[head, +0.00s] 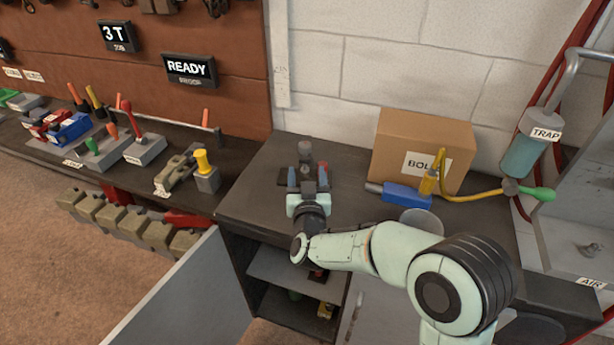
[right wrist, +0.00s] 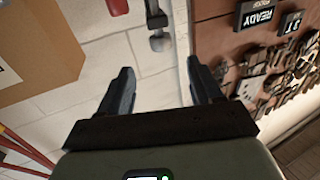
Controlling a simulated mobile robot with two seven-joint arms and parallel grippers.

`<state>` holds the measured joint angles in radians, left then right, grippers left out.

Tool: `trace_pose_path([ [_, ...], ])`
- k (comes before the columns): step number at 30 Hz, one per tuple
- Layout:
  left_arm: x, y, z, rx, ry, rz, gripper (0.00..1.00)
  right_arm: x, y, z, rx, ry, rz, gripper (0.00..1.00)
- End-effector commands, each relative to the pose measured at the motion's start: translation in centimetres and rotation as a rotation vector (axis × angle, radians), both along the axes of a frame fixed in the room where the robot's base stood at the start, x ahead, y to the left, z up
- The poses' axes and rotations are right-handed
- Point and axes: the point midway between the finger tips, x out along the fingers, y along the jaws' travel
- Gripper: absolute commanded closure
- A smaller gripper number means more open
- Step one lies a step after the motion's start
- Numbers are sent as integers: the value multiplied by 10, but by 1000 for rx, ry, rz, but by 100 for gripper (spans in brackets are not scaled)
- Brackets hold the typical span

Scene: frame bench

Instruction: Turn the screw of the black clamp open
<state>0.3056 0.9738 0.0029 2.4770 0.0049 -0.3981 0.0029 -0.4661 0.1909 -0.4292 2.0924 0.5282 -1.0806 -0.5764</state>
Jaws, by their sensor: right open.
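A dark clamp-like piece with a round grey knob (head: 305,147) stands on the dark bench top, just beyond my right gripper (head: 307,174). I take it for the black clamp; its lower part is partly hidden behind the fingers. A small red part shows beside the right fingertip. In the right wrist view, a dark bar (right wrist: 155,14) with a grey end (right wrist: 160,43) shows at the top edge, ahead of the fingers. My right gripper (right wrist: 160,72) is open, with nothing between its fingers. My left gripper is out of view.
A cardboard box (head: 430,137) stands at the back right, with a blue tool (head: 407,195) and a yellow hose in front. A yellow-knobbed grey block (head: 207,178) and several tools stand on the left bench. The bench top (head: 252,190) left of my gripper is bare.

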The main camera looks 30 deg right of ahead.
Motion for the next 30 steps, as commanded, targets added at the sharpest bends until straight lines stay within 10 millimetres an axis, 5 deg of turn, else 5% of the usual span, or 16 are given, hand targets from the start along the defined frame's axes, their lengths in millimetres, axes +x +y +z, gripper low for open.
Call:
trace_pose_path([
  [10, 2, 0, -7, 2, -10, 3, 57, 2, -28, 12, 16, -97, 162, 36],
  [18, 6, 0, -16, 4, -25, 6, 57, -20, -51, 11, 9, -73, 426, 36],
  [25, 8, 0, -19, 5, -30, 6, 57, -35, -56, 2, 2, -3, 513, 36],
  [30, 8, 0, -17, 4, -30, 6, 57, -23, -55, 1, 1, 3, 523, 36],
])
